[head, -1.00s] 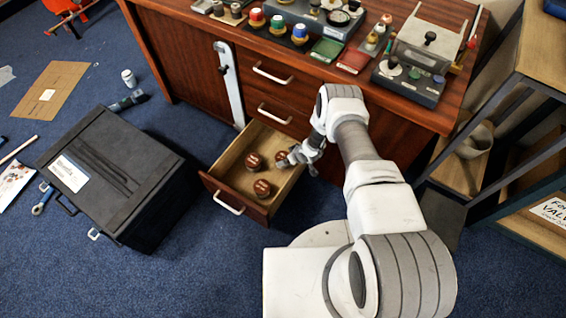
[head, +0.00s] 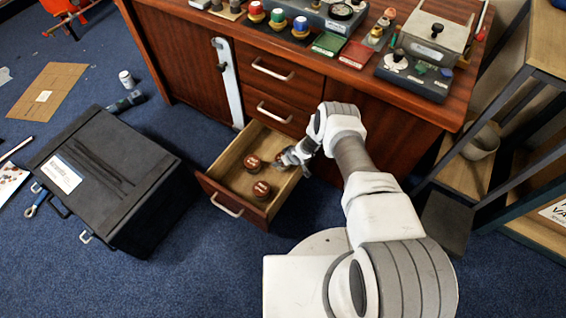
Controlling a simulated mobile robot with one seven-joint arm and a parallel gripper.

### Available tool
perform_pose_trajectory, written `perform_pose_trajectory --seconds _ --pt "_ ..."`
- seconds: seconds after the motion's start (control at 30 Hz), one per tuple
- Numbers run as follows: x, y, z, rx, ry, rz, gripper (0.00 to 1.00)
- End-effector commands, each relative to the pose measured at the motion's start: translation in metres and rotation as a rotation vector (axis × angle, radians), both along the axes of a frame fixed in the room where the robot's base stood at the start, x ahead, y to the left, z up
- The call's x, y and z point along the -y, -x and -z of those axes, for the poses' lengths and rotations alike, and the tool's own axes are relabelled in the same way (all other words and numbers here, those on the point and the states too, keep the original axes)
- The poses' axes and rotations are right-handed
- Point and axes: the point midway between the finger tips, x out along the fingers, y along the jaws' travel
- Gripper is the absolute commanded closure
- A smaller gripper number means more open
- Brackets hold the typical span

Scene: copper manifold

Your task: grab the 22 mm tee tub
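Brown tubs with pale markings on their lids stand in the open wooden drawer (head: 224,176). One tub (head: 252,163) is at the left and another tub (head: 261,190) is nearer the drawer front. The lid lettering is too small to read, so I cannot tell which is the 22 mm tee tub. My gripper (head: 283,160) is at the right side of the drawer, reaching in over the spot where a third tub stood. That tub is now mostly hidden by the gripper. Whether the fingers are open, or touch it, I cannot tell.
The drawer belongs to a wooden cabinet (head: 365,120) with instruments and coloured-capped items on top. A black case (head: 110,175) stands on the blue carpet at the left. A metal-framed shelf (head: 545,75) is at the right. Carpet in front of the drawer is clear.

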Motion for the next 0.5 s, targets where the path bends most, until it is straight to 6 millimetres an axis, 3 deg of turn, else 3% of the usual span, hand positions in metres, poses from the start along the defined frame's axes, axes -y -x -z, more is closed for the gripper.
perform_pose_trajectory --seconds 0.07,0.5 --pt "0.0000 0.0000 -0.0001 0.000 0.000 0.000 0.18" --pt "0.0001 0.0001 0.0000 0.000 0.000 -0.001 0.97"
